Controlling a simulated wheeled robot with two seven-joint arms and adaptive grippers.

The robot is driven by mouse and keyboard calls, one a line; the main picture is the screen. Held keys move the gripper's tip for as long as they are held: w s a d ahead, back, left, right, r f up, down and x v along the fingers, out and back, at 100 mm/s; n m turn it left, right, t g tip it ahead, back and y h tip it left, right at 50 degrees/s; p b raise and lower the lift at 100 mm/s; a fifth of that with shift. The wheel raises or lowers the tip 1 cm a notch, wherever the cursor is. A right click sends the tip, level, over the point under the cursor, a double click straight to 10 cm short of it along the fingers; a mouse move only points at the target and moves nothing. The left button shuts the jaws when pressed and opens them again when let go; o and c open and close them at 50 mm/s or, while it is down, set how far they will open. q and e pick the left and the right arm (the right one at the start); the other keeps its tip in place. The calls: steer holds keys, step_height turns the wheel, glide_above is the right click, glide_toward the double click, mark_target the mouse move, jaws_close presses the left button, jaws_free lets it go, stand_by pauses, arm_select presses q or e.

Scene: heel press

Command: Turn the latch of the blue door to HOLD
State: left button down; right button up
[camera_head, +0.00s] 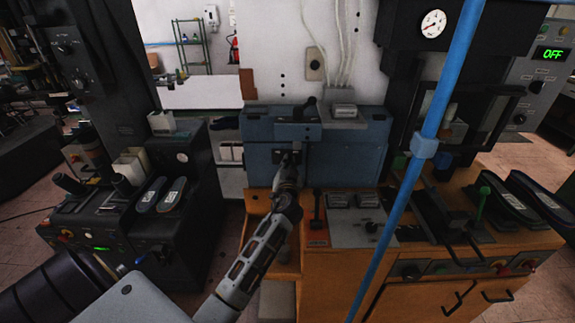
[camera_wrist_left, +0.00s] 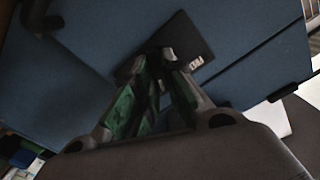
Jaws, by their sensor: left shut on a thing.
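The blue door (camera_head: 345,158) is the front of a blue cabinet in the middle of the head view, and it fills much of the left wrist view (camera_wrist_left: 60,85). My left gripper (camera_head: 291,155) reaches up to it from below. In the left wrist view its green-padded fingers (camera_wrist_left: 160,68) come together at a dark plate (camera_wrist_left: 190,38) on the door. They are shut on the small black latch there, which they mostly hide. A small white label (camera_wrist_left: 196,63) shows beside the fingertips; I cannot read it or tell the latch's angle. My right gripper is not in view.
An orange bench (camera_head: 335,255) with a grey control panel (camera_head: 362,228) stands below and right of the door. A blue pole (camera_head: 400,205) crosses the right side. Dark machines with shoe soles (camera_head: 172,195) stand at the left. A display (camera_head: 551,53) reads OFF.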

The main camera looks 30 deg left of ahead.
arm_select(q)
steer(key=shift+d+f+m, duration=0.1)
steer(key=shift+m, duration=2)
steer(key=c, duration=1.5)
jaws_free()
steer(key=v, duration=1.2)
steer(key=shift+f, duration=0.1)
